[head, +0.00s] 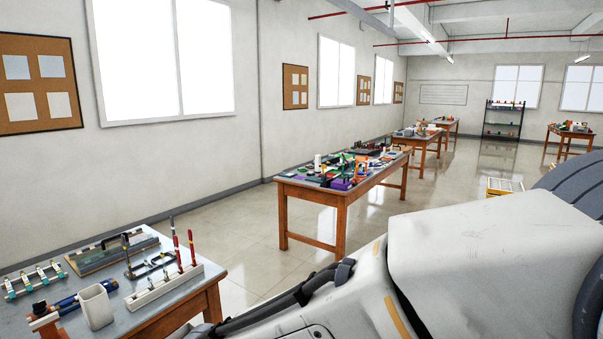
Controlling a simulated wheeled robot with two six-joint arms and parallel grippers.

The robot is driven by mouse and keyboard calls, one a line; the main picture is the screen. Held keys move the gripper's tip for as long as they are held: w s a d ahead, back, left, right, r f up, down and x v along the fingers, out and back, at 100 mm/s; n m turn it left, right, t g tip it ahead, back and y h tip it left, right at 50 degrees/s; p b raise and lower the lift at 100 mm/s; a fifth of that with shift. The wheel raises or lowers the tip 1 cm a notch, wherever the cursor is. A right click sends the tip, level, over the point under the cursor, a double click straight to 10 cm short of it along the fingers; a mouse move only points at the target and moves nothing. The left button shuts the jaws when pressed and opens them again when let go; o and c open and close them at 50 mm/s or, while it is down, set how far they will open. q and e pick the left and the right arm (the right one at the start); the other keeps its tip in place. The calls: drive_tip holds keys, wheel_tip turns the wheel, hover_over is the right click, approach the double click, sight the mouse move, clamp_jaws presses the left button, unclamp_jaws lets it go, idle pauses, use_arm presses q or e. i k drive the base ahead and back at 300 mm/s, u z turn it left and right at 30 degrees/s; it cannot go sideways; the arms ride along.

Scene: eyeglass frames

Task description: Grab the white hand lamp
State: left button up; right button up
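I cannot make out a white hand lamp for certain in the head view. A small white upright object (317,163) stands at the left end of the second table (343,198), too small to identify. Neither of my grippers is in view. A large white link of mine fills the lower right and hides part of the floor and the near table's right side.
The near table (205,297) at lower left carries a white open-topped cup (96,306), a rack with red-handled tools (162,287) and a tray (112,250). More cluttered tables line the left wall. A dark shelf (503,121) stands at the back.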

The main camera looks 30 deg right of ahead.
sight(318, 157)
drive_tip(key=z, duration=0.9)
drive_tip(key=i, duration=5.95)
drive_tip(key=u, duration=1.05)
drive_tip(key=i, duration=1.3)
drive_tip(key=z, duration=0.2)
